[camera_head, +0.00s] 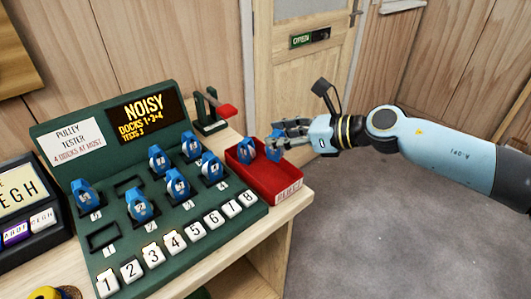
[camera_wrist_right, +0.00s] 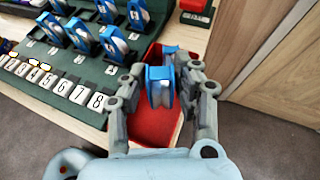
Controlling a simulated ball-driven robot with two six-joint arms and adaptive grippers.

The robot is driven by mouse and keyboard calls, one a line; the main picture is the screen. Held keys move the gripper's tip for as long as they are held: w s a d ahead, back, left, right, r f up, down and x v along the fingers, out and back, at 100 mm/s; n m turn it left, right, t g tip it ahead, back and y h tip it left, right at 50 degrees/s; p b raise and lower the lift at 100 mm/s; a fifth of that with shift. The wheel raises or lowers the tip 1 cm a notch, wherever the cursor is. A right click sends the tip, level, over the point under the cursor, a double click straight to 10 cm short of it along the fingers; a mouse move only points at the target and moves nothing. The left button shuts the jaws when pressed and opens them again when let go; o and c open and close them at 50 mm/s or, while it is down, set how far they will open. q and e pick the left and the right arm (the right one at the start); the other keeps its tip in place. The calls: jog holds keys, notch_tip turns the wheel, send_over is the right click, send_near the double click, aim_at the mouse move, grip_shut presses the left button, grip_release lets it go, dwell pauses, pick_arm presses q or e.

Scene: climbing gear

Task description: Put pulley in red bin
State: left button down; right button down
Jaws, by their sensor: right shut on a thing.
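My right gripper (camera_head: 290,132) reaches in from the right, over the red bin (camera_head: 278,183). It is shut on a blue pulley (camera_head: 272,141), which shows between the fingers in the right wrist view (camera_wrist_right: 160,90), above the bin's red floor (camera_wrist_right: 150,125). A second blue pulley (camera_head: 246,150) is inside the bin, left of the held one; in the wrist view a bit of blue shows behind the held pulley. The bin's front label appears to read "REJECT". Several more blue pulleys stand in the docks of the green pulley tester (camera_head: 182,215). My left gripper is not in view.
A red-and-green device (camera_head: 212,110) stands behind the bin. A dark panel with lettering (camera_head: 25,200) is at left. Open floor lies right of the table.

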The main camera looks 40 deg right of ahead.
aim_at(267, 155)
jog(key=shift+w+a+f+b, duration=0.2)
jog(key=shift+w+a+f, duration=0.2)
jog(key=shift+f, duration=0.6)
jog(key=shift+w+a+f+b, duration=0.25)
jog(key=shift+w+f, duration=0.3)
jog(key=shift+f, duration=0.5)
jog(key=shift+w+a+f+b, duration=0.15)
jog(key=shift+w+a+f, duration=0.25)
jog(key=shift+f, duration=0.6)
jog(key=shift+f, duration=0.1)
jog(key=c, duration=1)
grip_release()
